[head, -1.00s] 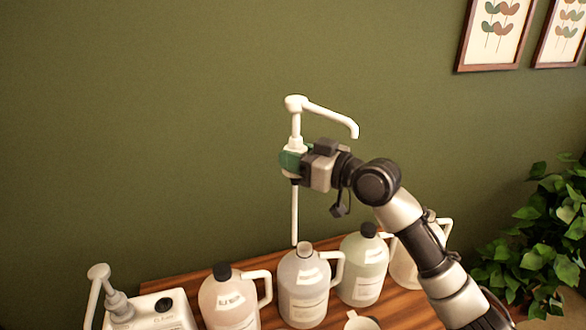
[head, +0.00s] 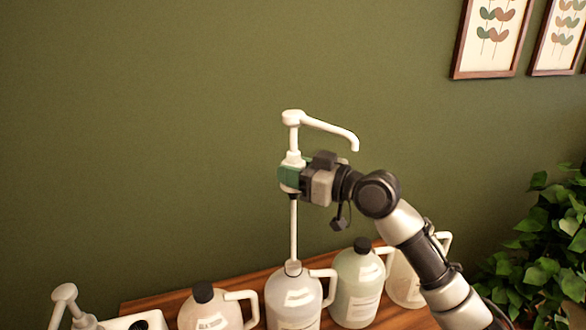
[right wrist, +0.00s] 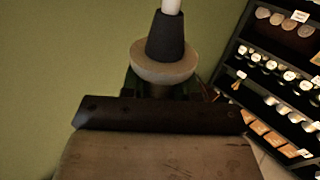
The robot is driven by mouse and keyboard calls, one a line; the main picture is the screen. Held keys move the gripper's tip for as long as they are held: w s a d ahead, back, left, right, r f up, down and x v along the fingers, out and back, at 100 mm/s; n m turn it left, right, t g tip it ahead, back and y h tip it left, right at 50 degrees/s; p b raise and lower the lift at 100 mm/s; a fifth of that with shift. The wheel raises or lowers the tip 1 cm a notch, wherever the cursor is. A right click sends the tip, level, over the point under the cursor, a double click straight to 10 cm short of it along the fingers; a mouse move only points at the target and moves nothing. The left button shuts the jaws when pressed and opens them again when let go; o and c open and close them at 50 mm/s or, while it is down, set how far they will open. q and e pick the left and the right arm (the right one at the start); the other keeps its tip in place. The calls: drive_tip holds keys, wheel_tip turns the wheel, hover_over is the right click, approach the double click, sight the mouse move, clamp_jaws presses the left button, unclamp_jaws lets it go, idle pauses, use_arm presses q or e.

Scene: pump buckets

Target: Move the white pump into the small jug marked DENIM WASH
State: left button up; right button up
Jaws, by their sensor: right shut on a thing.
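The white pump (head: 292,135) is upright, with its spout pointing right and its thin tube hanging straight down. My right gripper (head: 289,178) is shut on the pump just below its head. In the right wrist view, the pump's pale collar (right wrist: 163,65) sits just beyond the jaws. The tube's lower end meets the mouth of an uncapped, pale grey jug (head: 293,298). I cannot tell whether the tip is inside the neck or just at it. The label on this jug is too small to read, so DENIM WASH cannot be confirmed. My left gripper is out of view.
A pinkish jug with a black cap (head: 209,312) stands left, and a greenish capped jug (head: 357,290) stands right. Another pale jug (head: 403,285) is partly behind my right arm. A second pump (head: 66,302) is at the lower left. All stand along a wooden table (head: 150,305).

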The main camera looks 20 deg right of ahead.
sight(295, 222)
drive_tip(key=shift+s+a+r, duration=0.1)
idle(0.3)
drive_tip(key=shift+f+b, duration=1.25)
drive_tip(key=shift+f, duration=0.25)
drive_tip(key=shift+f+b, duration=1.15)
drive_tip(key=shift+f, duration=0.35)
drive_tip(key=shift+f, duration=0.2)
drive_tip(key=shift+f+b, duration=2.5)
drive_tip(key=shift+f, duration=0.3)
drive_tip(key=shift+f, duration=0.1)
